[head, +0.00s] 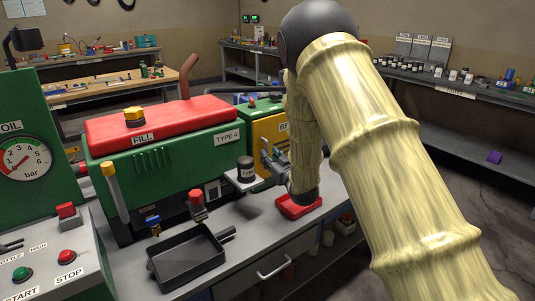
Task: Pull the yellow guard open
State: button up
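The yellow guard (263,131) is an upright panel on the right part of the green machine in the head view. Its label starts with "BE" and is partly covered by my arm. It looks shut, but its right side is hidden. My gripper (268,156) is in front of the guard's lower part. My forearm drops down to it from above. The fingers are small and dark here, and I cannot tell whether they touch the guard or are open.
The green machine (167,167) has a red top and a yellow fill cap. A dark can (246,169) stands on a small ledge left of my gripper. A red tray (299,205) lies below it. A black drain pan (187,257) sits at the bench front.

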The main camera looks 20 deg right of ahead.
jog(key=shift+w+a, duration=0.15)
jog(key=shift+w, duration=0.65)
jog(key=shift+w+a, duration=0.1)
jog(key=shift+w, duration=0.65)
jog(key=shift+c, duration=0.5)
grip_shut()
